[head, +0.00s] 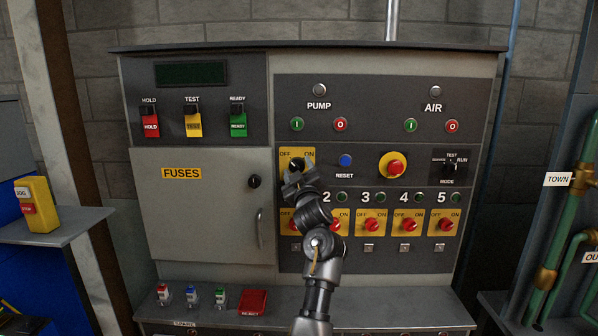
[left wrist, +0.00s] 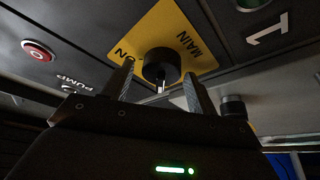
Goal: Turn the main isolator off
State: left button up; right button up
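The main isolator is a black rotary knob (left wrist: 160,66) on a yellow plate (head: 297,153) marked OFF at left and ON at right. In the left wrist view the plate (left wrist: 187,22) reads MAIN and ON. My left gripper (head: 294,180) is in front of the knob and hides its lower part. Its fingers (left wrist: 158,76) are apart, one on each side of the knob, with gaps showing. My right gripper is not in view.
Below are several red switches (head: 374,224) on yellow plates, partly behind my arm. A blue RESET button (head: 345,161) and a red stop button (head: 394,166) are to the right. The FUSES door (head: 200,215) is at left. A shelf (head: 390,314) juts out underneath.

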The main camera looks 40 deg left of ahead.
pick_arm(q)
jog(key=shift+o, duration=0.5)
jog(key=b+v, duration=0.3)
jog(key=v, duration=0.7)
jog(key=shift+s+d+f, duration=0.15)
jog(key=shift+s+d, duration=0.1)
jog(key=shift+d, duration=0.05)
